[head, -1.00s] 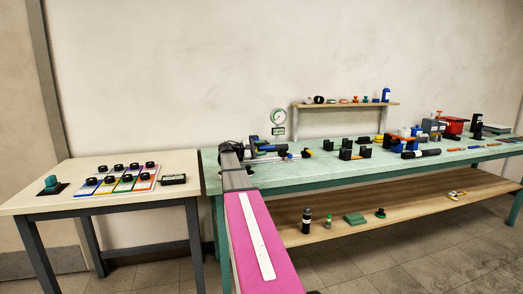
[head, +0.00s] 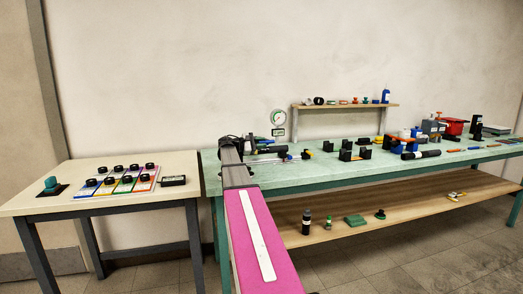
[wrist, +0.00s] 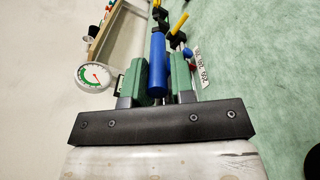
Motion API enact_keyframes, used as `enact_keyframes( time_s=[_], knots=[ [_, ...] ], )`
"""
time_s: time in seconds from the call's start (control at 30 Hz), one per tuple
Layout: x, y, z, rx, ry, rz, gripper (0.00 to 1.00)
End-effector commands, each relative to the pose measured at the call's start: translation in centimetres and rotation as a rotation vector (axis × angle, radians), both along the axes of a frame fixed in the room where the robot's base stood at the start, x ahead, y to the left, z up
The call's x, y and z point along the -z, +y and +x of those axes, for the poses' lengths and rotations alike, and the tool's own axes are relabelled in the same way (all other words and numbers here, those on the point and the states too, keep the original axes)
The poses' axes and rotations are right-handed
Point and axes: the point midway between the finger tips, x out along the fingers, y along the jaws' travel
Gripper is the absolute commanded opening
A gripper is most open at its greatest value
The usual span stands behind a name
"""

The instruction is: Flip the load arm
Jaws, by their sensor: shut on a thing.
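In the wrist view, a blue cylindrical handle (wrist: 157,68) lies between the green-padded fingers of my gripper (wrist: 156,80), which is shut on it. I take it as the grip of the load arm. Beyond it, a dark rod with a yellow piece (wrist: 179,24) runs toward the top of the picture. A white dial gauge (wrist: 95,76) with a green band and red needle stands to the left. In the head view, my arm reaches to the left end of the green bench (head: 330,170) and largely hides the gripper and handle. The gauge (head: 279,117) stands behind them.
A white label strip (wrist: 201,68) lies beside the rod on the green top. Black blocks (head: 346,151) and other tools stand farther right on the bench. A small raised shelf (head: 345,105) stands at the back. A cream table (head: 60,203) with coloured strips is at left.

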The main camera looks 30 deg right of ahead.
Motion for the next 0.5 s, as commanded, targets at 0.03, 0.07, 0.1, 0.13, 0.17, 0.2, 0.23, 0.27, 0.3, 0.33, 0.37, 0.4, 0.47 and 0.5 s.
enact_keyframes(
  time_s=[0.03, 0.07, 0.1, 0.13, 0.17, 0.2, 0.23, 0.27, 0.3, 0.33, 0.37, 0.4, 0.47, 0.5],
  knots=[
    [-1.1, -0.1, 0.4, -0.003, 0.029, 0.005, 0.0],
    [-1.7, -0.1, 0.6, -0.003, 0.05, 0.01, 0.0],
    [-2.6, -0.2, 0.8, -0.003, 0.083, 0.018, 0.0],
    [-3.2, -0.2, 1.0, -0.003, 0.108, 0.024, 0.0],
    [-3.9, -0.3, 1.2, -0.003, 0.135, 0.03, 0.0],
    [-4.8, -0.3, 1.5, -0.003, 0.17, 0.039, 0.0],
    [-5.5, -0.4, 1.8, -0.003, 0.198, 0.045, 0.0],
    [-6.1, -0.5, 2.1, -0.004, 0.226, 0.052, 0.0],
    [-7.1, -0.6, 2.5, -0.004, 0.263, 0.061, 0.0],
    [-7.7, -0.7, 2.9, -0.004, 0.29, 0.068, 0.0],
    [-8.4, -0.7, 3.2, -0.004, 0.318, 0.074, 0.0],
    [-9.2, -0.9, 3.7, -0.004, 0.356, 0.084, 0.0],
    [-10.4, -1.0, 4.5, -0.004, 0.411, 0.097, 0.0],
    [-11.3, -1.2, 5.1, -0.004, 0.448, 0.106, 0.0]
  ],
)
